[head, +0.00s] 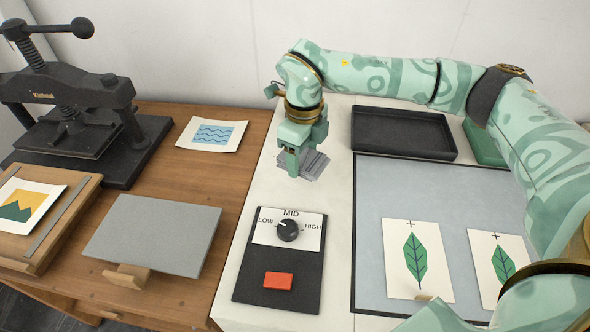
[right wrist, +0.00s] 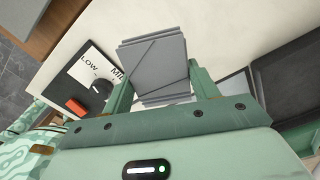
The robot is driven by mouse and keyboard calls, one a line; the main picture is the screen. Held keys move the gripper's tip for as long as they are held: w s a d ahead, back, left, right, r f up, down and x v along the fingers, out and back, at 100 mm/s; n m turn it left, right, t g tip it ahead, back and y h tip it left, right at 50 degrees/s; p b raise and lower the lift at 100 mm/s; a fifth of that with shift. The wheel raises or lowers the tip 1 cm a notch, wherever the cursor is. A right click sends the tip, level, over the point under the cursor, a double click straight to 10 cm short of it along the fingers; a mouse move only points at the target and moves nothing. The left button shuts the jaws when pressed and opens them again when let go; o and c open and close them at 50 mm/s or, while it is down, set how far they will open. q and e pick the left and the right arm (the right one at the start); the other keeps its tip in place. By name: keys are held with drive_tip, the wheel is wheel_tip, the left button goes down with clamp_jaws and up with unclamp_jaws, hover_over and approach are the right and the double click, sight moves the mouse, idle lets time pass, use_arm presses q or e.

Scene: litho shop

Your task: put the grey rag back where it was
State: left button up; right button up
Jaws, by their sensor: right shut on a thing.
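The grey rag (head: 316,165) is a small stack of grey folds over the white counter, behind the dial panel. My right gripper (head: 301,164) points down at it and is shut on it. In the right wrist view the rag (right wrist: 158,62) sits between the two green fingers of the gripper (right wrist: 158,85), its layers fanned at slightly different angles. I cannot tell whether the rag touches the counter. My left gripper is not in view.
The black panel (head: 248,292) has a dial (head: 288,230) and a red button (head: 278,280). An empty black tray (head: 402,153) stands at the back, left of a green pad (head: 482,145). Leaf prints (head: 440,270) lie on the grey-blue mat (head: 440,195). A press (head: 75,95) stands at left.

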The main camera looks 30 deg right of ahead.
drive_tip(key=shift+w+d+f+b, duration=0.2)
drive_tip(key=shift+w+f+b, duration=0.15)
drive_tip(key=shift+w+f, duration=0.7)
wheel_tip(320, 180, down, 4)
drive_tip(key=shift+w+d+f+b, duration=0.1)
drive_tip(key=shift+w+b, duration=0.05)
drive_tip(key=shift+b, duration=0.8)
drive_tip(key=shift+r, duration=0.2)
drive_tip(key=o, duration=0.9)
drive_tip(key=shift+f, duration=0.15)
drive_tip(key=shift+o, duration=0.2)
wheel_tip(320, 180, up, 12)
drive_tip(key=p, duration=0.4)
